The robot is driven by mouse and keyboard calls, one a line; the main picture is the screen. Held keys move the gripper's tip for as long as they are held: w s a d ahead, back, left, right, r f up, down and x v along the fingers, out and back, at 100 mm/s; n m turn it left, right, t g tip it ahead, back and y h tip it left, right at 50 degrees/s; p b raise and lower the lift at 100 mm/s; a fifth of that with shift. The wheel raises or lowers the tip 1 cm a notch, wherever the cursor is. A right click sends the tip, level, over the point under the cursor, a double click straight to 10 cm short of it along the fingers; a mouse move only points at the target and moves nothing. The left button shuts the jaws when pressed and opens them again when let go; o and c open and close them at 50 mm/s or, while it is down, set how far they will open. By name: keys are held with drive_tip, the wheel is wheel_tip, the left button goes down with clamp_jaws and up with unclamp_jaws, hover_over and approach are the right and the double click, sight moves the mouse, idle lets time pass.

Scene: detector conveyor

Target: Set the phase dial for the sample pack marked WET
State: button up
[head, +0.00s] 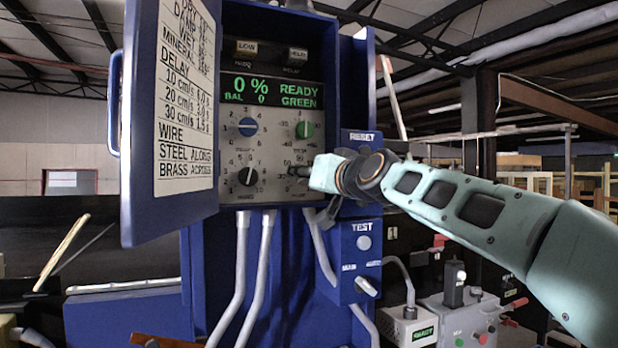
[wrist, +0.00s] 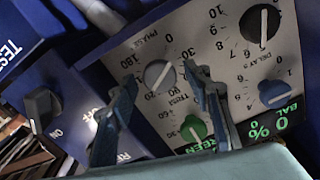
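The grey phase dial (wrist: 160,76) is on the panel in the wrist view, below the word PHASE, with a degree scale around it. Its pointer is too blurred to read surely. My gripper (wrist: 161,78) is open, with one finger on each side of the dial in that view; I cannot tell whether they touch it. In the head view my gripper (head: 300,172) is at the panel's lower right and largely hides the dial. The settings chart (head: 185,100) on the open door lists DRY, DAMP, WET and MINERAL; the WET value is not legible. No sample pack is identifiable.
The display (head: 270,91) reads 0 %, READY, BAL 0, GREEN. A blue dial (head: 248,126), green dial (head: 304,130) and black delay dial (head: 247,177) are close by. The RESET box (head: 361,138) and TEST box (head: 361,228) stand right of the panel. The open door stands left.

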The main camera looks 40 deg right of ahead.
drive_tip(key=c, duration=1)
drive_tip(key=shift+m, duration=0.3)
